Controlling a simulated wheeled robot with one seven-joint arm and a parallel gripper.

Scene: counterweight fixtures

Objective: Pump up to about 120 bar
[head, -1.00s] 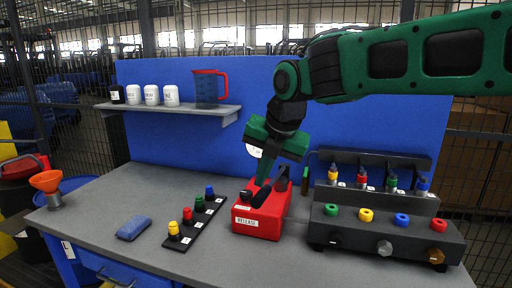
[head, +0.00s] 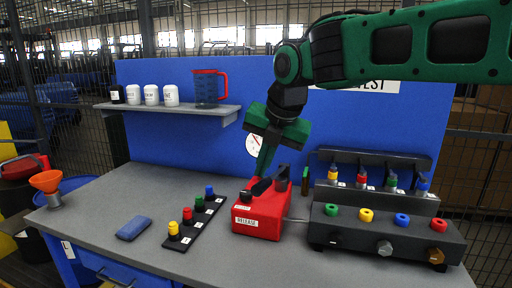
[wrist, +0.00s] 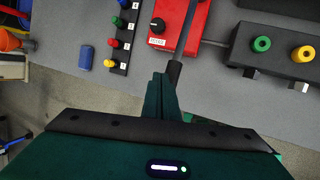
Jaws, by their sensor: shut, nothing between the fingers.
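The red pump (head: 262,222) stands on the bench with a label reading RELEASE on its front; it also shows in the wrist view (wrist: 188,30). A dark knob (wrist: 157,25) sits beside that label. A black-ended lever (head: 262,187) lies along the pump's top, its end (wrist: 174,72) close to my fingers in the wrist view. My gripper (head: 261,172) is shut and empty, pointing down at the lever; its fingers (wrist: 159,85) show beside the lever end. I cannot tell whether they touch. The white round gauge (head: 253,145) is partly covered by my gripper, its reading too small to tell.
Right of the pump is a dark manifold (head: 350,232) with coloured rings and a rack of coloured-top fittings (head: 380,199) behind. Left are a strip of coloured knobs (head: 196,225) and a blue block (head: 134,228). A shelf (head: 175,109) holds jars and a jug. Bench front-left is clear.

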